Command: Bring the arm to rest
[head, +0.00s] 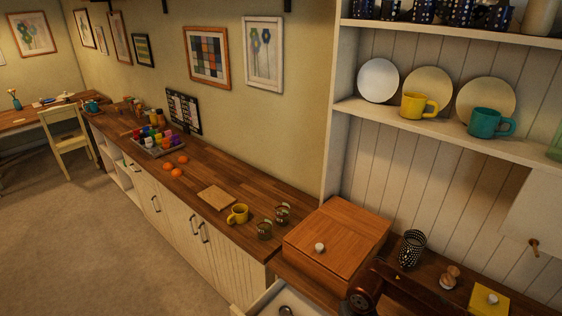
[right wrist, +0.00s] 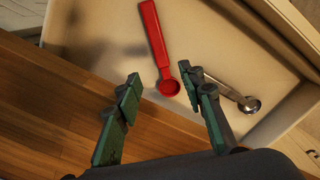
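My right gripper (right wrist: 164,86) is open and empty in the right wrist view, its green-padded fingers apart. It is over an open white drawer (right wrist: 100,25). A red spoon or scoop (right wrist: 154,35) lies in the drawer, its bowl end showing between my fingertips. I cannot tell the height gap, but the fingers are not closed on it. A metal spoon (right wrist: 249,104) lies to its right, partly behind the right finger. The open drawer also shows at the bottom of the head view (head: 262,302).
A wooden box (head: 336,243) with a white knob stands on the counter above the drawer. A yellow mug (head: 238,214), two glasses and a wooden board (head: 216,197) are to its left. A patterned black cup (head: 411,248) is to its right. The floor (head: 90,240) at left is clear.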

